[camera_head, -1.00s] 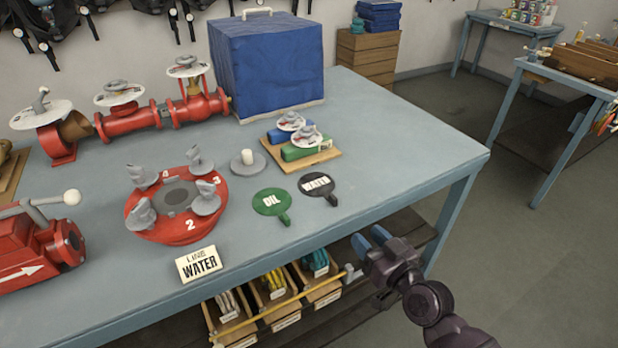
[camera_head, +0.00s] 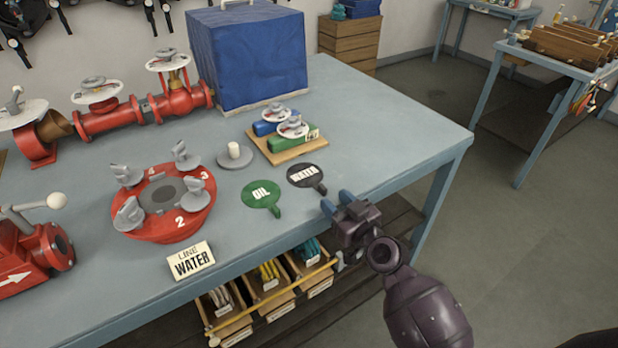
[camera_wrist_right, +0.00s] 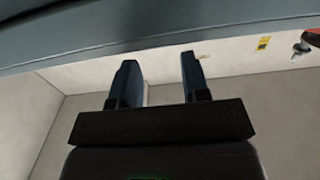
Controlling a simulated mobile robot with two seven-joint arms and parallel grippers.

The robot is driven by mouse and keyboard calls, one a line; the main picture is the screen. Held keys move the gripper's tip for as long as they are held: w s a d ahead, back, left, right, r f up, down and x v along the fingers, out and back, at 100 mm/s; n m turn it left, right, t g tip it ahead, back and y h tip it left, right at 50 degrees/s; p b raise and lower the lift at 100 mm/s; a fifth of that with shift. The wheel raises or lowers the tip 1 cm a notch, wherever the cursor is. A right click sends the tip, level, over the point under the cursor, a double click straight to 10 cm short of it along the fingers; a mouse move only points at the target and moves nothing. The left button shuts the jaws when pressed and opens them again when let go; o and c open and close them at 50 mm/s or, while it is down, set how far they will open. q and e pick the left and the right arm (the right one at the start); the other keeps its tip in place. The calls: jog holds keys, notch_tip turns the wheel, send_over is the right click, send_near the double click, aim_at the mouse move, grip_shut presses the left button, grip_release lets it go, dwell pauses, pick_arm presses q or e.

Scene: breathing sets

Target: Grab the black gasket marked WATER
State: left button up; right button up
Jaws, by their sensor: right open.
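The black gasket (camera_head: 306,176) is a flat round disc with a short handle tab, marked WATER in white. It lies on the blue-grey table (camera_head: 370,140) near the front edge, with its tab pointing toward the lower right. A green gasket (camera_head: 262,196) marked OIL lies just left of it. My right gripper (camera_head: 337,202) is open and empty, just beyond the table's front edge, close to the black gasket's tab but apart from it. In the right wrist view its two fingers (camera_wrist_right: 158,82) stand apart with nothing between them. My left gripper is not in view.
A card reading LINE WATER (camera_head: 191,261) stands at the front edge. A red flange (camera_head: 165,229) with grey knobs is at left. A wooden board (camera_head: 278,154) with blue and green valves lies behind the gaskets. Bins (camera_head: 270,292) sit below; the table's right end is clear.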

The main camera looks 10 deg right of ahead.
aim_at(326, 190)
jog(key=shift+x, duration=1.95)
jog(key=shift+d+f, duration=0.1)
jog(key=shift+d, duration=0.1)
grip_shut()
